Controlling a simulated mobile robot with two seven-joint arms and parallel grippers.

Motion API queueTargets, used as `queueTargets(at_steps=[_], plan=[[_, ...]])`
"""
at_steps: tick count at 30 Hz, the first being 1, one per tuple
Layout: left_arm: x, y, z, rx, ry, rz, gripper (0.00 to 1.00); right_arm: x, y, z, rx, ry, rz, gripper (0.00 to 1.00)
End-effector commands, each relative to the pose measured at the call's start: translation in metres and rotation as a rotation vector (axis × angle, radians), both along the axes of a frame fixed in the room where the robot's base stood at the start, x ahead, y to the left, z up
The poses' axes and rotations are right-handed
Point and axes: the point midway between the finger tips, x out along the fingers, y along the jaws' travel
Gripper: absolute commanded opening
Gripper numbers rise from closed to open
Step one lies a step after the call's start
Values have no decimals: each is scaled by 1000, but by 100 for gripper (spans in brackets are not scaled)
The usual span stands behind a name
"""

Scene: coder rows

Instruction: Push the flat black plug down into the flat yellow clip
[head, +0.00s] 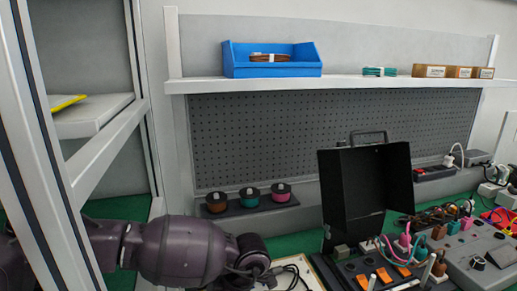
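My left arm comes in from the left, and its gripper (257,270) is low in the view beside a white board with black cable. Its fingertips are not clear, so I cannot tell whether it is open or holds anything. My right gripper is not in view. I cannot make out the flat black plug or the flat yellow clip for certain. A low panel (350,272) with dark slots and orange pieces lies in front of the open black case (366,190).
A grey control box (480,262) and tangled coloured cables (440,222) crowd the right. A dark rack (249,206) holds three spools at the back. A white frame post (45,150) stands at left. A shelf (350,83) carries a blue bin (272,70).

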Motion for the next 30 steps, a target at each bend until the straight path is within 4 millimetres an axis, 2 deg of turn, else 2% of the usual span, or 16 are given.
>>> queueTargets(at_steps=[1,3,30], plan=[[0,0,0,0,0,0,10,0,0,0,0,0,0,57],[0,0,0,0,0,0,0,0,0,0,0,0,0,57],[0,0,5,0,-1,0,0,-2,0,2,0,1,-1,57]])
